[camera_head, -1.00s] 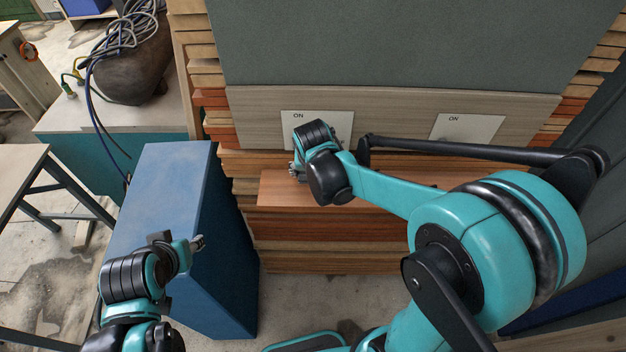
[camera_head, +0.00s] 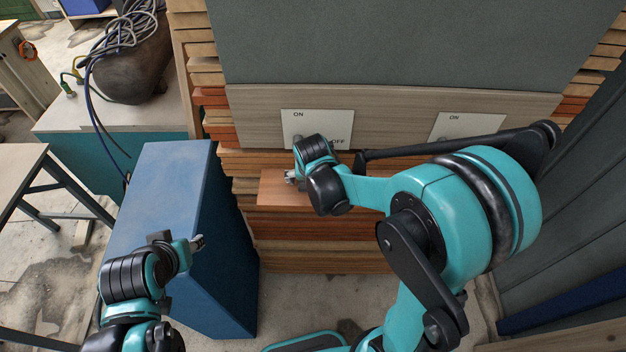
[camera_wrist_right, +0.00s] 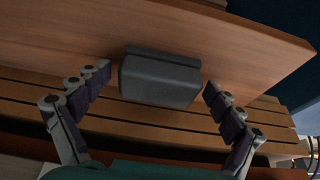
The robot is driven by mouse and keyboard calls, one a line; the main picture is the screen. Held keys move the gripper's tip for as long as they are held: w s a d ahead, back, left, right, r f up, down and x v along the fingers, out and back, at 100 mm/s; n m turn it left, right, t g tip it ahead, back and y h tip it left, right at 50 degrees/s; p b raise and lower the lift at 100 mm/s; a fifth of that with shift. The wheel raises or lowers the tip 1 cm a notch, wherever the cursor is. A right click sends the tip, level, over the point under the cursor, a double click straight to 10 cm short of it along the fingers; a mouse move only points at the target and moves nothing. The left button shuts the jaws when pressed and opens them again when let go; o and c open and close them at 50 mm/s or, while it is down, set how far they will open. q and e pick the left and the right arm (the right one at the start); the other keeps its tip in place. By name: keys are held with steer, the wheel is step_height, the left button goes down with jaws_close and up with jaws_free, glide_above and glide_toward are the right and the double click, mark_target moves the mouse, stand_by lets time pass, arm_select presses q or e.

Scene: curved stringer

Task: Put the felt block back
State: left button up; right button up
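A dark grey block, which looks like the felt block (camera_wrist_right: 160,78), shows in the right wrist view against the reddish wooden ledge (camera_wrist_right: 235,45). It sits between the two spread fingers of my right gripper (camera_wrist_right: 156,88), with a gap on each side. In the head view my right gripper (camera_head: 290,178) is over the left part of the ledge (camera_head: 270,196), and the block is hidden there by the wrist. My left gripper (camera_head: 197,243) is away to the left, beside the blue box, with no object visible in it; its fingers are too small to read.
Two white plates stand above the ledge: the left one (camera_head: 335,122) reads ON and OFF, the right one (camera_head: 475,124) reads ON. A tall blue box (camera_head: 165,195) stands left of the ledge. A stack of wooden boards (camera_head: 310,262) lies below it.

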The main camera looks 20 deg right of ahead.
steer(key=shift+r, duration=0.25)
steer(key=p+v, duration=0.1)
steer(key=v, duration=1.1)
steer(key=s+d+n+t+y, duration=0.1)
steer(key=s+d+n+t, duration=0.2)
steer(key=s, duration=0.9)
steer(key=shift+s+d+r, duration=0.3)
steer(key=shift+d+r, duration=0.05)
steer(key=shift+d, duration=0.15)
step_height(320, 180, down, 30)
steer(key=b, duration=2.9)
steer(key=shift+b, duration=0.35)
steer(key=shift+r, duration=0.15)
